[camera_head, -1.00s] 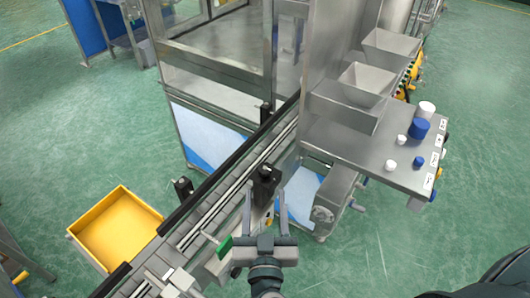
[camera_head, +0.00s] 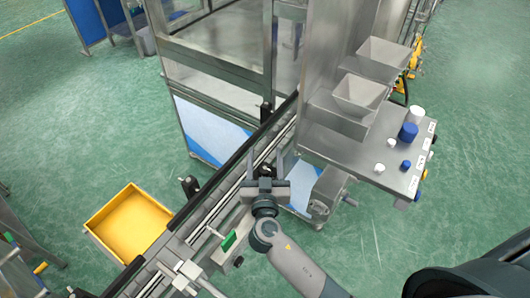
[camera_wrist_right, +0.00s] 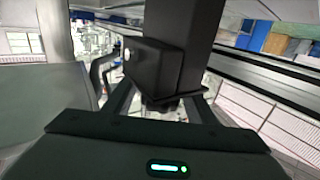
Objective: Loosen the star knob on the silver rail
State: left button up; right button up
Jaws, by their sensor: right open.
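My right gripper (camera_head: 265,157) is open over the near side of the conveyor, its fingers pointing away from me. In the right wrist view a black block on a thick post (camera_wrist_right: 155,68) stands between or just beyond the two fingers; I cannot tell whether they touch it. The silver rail (camera_head: 222,192) runs diagonally along the conveyor. I cannot clearly make out a star shape on any knob. A small dark round part (camera_head: 238,261) sits on the near side of the conveyor, beside a green part (camera_head: 229,240). The left gripper is not in view.
A metal shelf (camera_head: 340,150) with white and blue caps (camera_head: 408,132) stands to the right of the gripper. A glazed machine frame (camera_head: 215,68) is behind. A yellow bin (camera_head: 130,225) is on the left. Open green floor lies at the right.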

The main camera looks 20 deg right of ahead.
jog(key=c, duration=1)
jog(key=shift+c, duration=0.2)
